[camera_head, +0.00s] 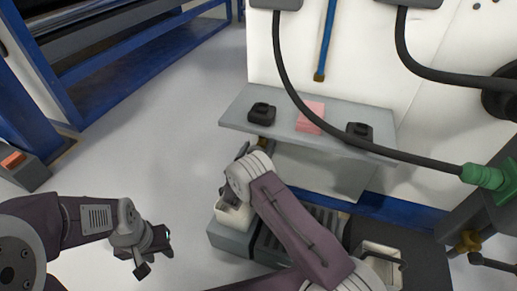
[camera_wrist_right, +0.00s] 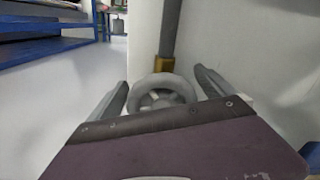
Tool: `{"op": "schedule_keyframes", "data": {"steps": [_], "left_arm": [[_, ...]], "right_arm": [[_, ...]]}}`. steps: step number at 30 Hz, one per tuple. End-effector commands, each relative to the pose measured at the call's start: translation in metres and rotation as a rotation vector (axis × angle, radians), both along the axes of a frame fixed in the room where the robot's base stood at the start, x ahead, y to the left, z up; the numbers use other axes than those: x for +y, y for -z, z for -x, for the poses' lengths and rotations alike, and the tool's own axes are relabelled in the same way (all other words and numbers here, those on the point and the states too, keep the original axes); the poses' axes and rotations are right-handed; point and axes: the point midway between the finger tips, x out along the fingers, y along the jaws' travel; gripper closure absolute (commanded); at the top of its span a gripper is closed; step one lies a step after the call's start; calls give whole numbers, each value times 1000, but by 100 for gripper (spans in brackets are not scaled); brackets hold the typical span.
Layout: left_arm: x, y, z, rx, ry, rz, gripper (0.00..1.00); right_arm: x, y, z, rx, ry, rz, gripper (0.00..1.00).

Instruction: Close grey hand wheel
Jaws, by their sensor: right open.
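The grey hand wheel (camera_wrist_right: 158,98) is a ring with spokes, in the middle of the right wrist view. It lies between the two fingers of my right gripper (camera_wrist_right: 163,88), which is open with a gap on each side of the wheel. The wheel's lower part is hidden by the gripper body. In the head view my right gripper (camera_head: 254,149) is just under the shelf's front edge, and I cannot make out the wheel there. My left gripper (camera_head: 156,254) is open and empty over the floor at lower left.
A grey shelf (camera_head: 230,117) juts from the white machine, bearing two black objects (camera_head: 262,113) (camera_head: 360,131) and a pink block (camera_head: 310,115). A black hose (camera_head: 300,98) crosses in front. A blue-framed rack (camera_head: 95,100) stands at left. The floor between is clear.

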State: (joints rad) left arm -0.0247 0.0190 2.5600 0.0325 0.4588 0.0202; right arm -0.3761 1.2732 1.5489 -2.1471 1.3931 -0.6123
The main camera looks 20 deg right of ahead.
Motion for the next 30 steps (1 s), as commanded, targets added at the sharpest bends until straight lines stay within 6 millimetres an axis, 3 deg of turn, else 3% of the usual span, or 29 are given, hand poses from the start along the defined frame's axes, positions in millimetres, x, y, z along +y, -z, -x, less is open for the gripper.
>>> {"op": "schedule_keyframes", "data": {"steps": [1, 7, 17, 30], "left_arm": [[0, 0, 0, 0, 0, 0, 64], [0, 0, 0, 0, 0, 0, 64], [0, -3, 0, 0, 0, 0, 64], [0, -16, 0, 0, 0, 0, 64]], "right_arm": [[0, 0, 0, 0, 0, 0, 11], [0, 0, 0, 0, 0, 0, 67], [0, 0, 1, -31, 0, -47, 68], [-3, 0, 4, -207, 0, -313, 68]]}}
